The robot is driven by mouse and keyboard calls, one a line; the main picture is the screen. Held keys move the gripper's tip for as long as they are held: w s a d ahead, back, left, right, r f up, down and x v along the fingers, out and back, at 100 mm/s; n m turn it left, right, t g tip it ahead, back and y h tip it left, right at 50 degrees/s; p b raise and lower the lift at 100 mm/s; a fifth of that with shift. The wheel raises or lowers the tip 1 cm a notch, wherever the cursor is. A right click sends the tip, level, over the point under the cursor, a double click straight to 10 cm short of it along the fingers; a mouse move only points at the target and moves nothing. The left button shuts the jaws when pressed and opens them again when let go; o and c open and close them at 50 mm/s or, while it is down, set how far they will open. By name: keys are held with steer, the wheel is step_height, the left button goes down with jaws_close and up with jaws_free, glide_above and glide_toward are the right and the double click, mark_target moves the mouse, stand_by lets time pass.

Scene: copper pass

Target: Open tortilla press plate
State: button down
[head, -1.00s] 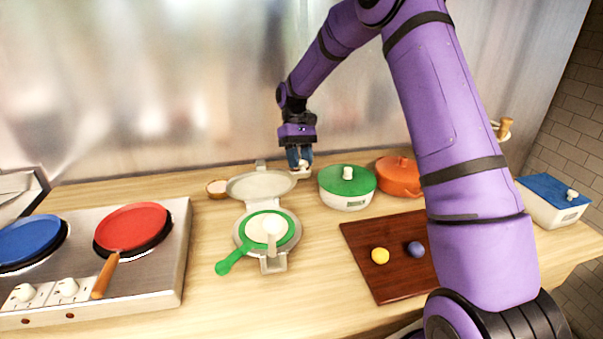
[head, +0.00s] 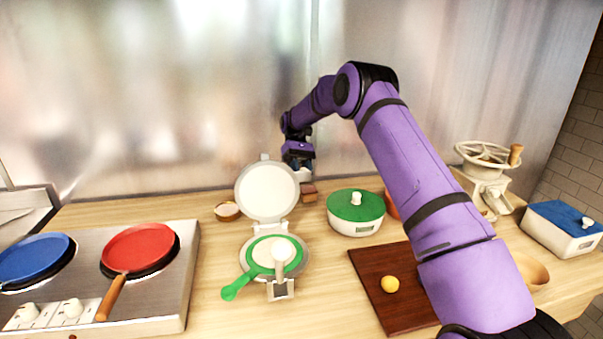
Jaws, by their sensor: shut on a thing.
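The tortilla press stands on the counter, left of the green-lidded pot. Its upper plate (head: 267,192) is raised at the back, its pale round face toward me. The lower plate (head: 301,259) lies flat in front, largely covered by a green-rimmed, green-handled disc (head: 234,288) with a pale round top. A pale lever (head: 281,267) stands at the front of the press. My gripper (head: 304,171) is shut at the upper plate's upper right edge. The exact contact between fingertips and plate is too small to see clearly.
A stove with a blue pan (head: 34,257) and a red pan (head: 137,247) is at left. A small bowl (head: 227,212) sits beside the press; a brown block (head: 309,191) is behind it. The green-lidded pot (head: 356,206) and dark board (head: 372,268) are right. My arm crosses the right side.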

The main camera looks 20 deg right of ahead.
steer(key=shift+w+d+f+g, duration=0.1)
steer(key=shift+d+f+g, duration=0.2)
steer(key=shift+d+f, duration=0.2)
steer(key=c, duration=0.7)
jaws_free()
steer(key=shift+d, duration=0.15)
steer(key=shift+c, duration=0.2)
steer(key=shift+r, duration=0.2)
steer(key=shift+a+r, duration=0.1)
steer(key=shift+a, duration=0.25)
